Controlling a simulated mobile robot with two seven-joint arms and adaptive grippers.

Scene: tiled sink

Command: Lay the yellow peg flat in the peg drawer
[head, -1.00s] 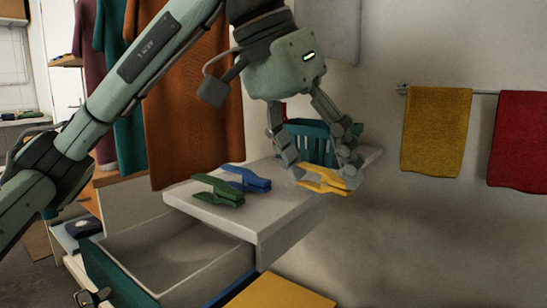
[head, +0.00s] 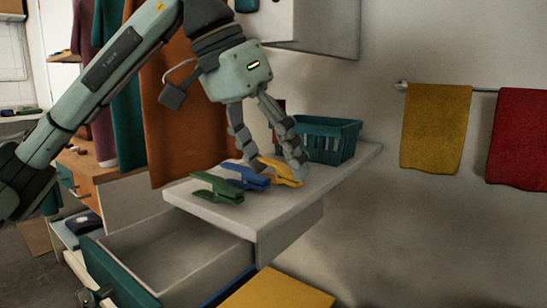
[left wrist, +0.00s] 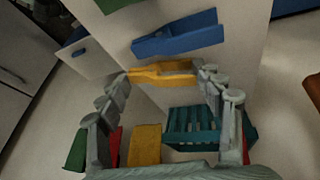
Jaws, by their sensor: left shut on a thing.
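The yellow peg (head: 280,171) is a clothes-peg shape at the right end of a row on the white counter top. My left gripper (head: 271,170) is shut on it, with fingers on either side; the left wrist view also shows the yellow peg (left wrist: 162,74) between the fingertips (left wrist: 166,76). I cannot tell whether the peg touches the counter. The open drawer (head: 180,252), with a teal front and a pale empty-looking interior, is below and left of the counter top. My right gripper is not clearly in view.
A blue peg (head: 245,178) and a green peg (head: 218,189) lie left of the yellow one. A teal basket (head: 330,138) stands behind on the counter (head: 290,203). A yellow surface (head: 278,292) is low in front. Yellow (head: 435,128) and red towels (head: 518,140) hang right.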

